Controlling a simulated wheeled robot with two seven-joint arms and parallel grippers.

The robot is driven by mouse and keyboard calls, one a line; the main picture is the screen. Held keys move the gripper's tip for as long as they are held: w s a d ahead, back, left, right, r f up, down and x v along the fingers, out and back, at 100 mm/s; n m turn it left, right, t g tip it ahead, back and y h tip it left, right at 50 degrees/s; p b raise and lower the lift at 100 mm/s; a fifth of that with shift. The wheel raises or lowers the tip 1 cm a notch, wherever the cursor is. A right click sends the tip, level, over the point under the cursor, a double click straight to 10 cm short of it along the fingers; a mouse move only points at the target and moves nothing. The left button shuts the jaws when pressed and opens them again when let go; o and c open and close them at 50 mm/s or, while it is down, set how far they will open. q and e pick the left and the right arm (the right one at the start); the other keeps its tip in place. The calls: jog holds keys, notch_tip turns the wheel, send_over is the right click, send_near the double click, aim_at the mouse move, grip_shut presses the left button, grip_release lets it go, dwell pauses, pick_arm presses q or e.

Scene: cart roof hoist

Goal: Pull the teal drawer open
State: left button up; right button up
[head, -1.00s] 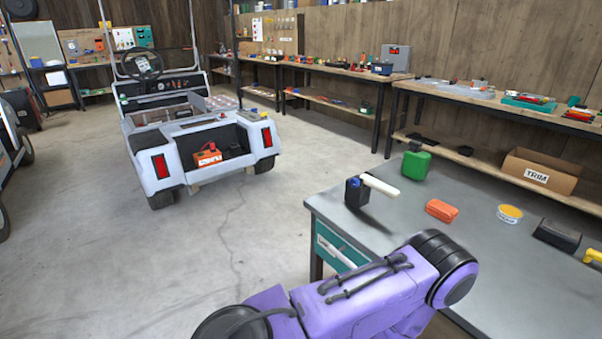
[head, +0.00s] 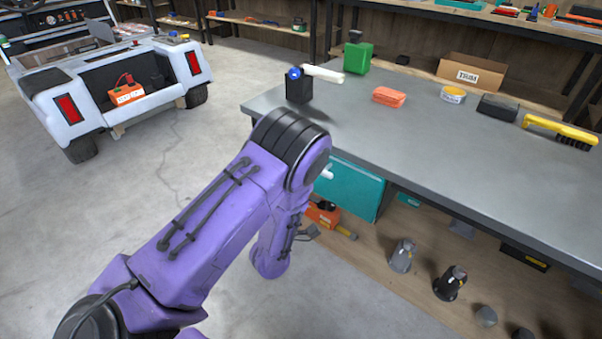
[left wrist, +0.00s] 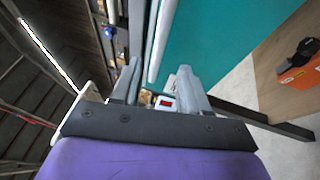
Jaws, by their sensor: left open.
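The teal drawer (head: 347,189) sits under the left front edge of the grey workbench (head: 400,130). Its front looks flush with the bench, and my purple arm covers its left part. One end of its white handle (head: 328,174) shows beside my arm. In the left wrist view the teal front (left wrist: 228,35) fills the upper middle, with the pale handle bar (left wrist: 163,35) beside it. My left gripper (left wrist: 159,78) is open, its two fingers pointing towards the handle, which lines up with the gap between them. I cannot tell if they touch it. My right gripper is not in view.
A black holder (head: 299,90), green canister (head: 357,58), orange case (head: 389,97) and yellow brush (head: 560,130) stand on the bench. Below are an orange box (head: 322,215) and several tools. A white cart (head: 110,85) stands at upper left; the floor between is clear.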

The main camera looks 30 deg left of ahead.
pick_arm(q)
jog(key=x, duration=0.9)
jog(key=shift+w+a+r, duration=0.1)
jog(key=shift+w+a, duration=0.15)
jog(key=shift+w, duration=0.05)
grip_shut()
